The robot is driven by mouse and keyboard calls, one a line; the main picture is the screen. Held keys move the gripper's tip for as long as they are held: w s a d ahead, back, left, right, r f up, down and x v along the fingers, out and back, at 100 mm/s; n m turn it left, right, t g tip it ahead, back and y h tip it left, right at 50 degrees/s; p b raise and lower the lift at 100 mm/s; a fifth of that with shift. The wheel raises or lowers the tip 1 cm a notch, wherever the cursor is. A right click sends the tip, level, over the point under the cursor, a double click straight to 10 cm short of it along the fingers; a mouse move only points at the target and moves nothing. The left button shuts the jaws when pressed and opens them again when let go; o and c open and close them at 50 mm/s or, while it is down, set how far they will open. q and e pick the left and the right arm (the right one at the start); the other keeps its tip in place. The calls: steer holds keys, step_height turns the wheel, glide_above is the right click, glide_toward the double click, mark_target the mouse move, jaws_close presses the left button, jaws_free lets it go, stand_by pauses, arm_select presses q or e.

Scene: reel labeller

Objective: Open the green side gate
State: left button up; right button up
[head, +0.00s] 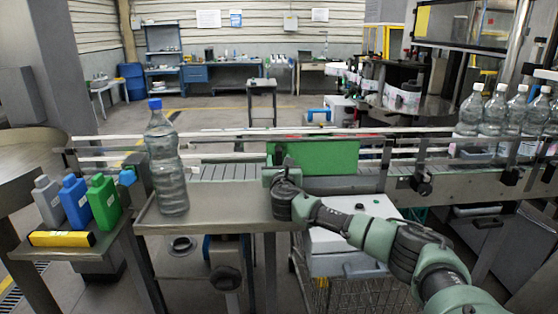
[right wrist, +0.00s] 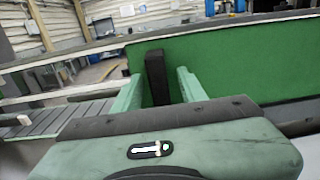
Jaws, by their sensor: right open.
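The green side gate (head: 330,158) is a flat panel along the near side of the conveyor, and it lines up with the rail. It fills the right of the right wrist view (right wrist: 250,65). A dark upright handle (right wrist: 156,78) stands at its left end. My right gripper (head: 278,168) is at this left end, with its arm coming in from the lower right. In the right wrist view its two green fingers (right wrist: 158,88) are open, one on each side of the handle, with gaps visible. My left gripper is not in view.
A large clear bottle with a blue cap (head: 167,165) stands on the metal side table (head: 225,207), left of my right gripper. Grey, blue and green small bottles (head: 75,203) stand further left. Several clear bottles (head: 497,112) stand on the conveyor at right.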

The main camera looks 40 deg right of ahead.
steer(key=shift+a+r, duration=0.1)
jaws_close()
stand_by(1.4)
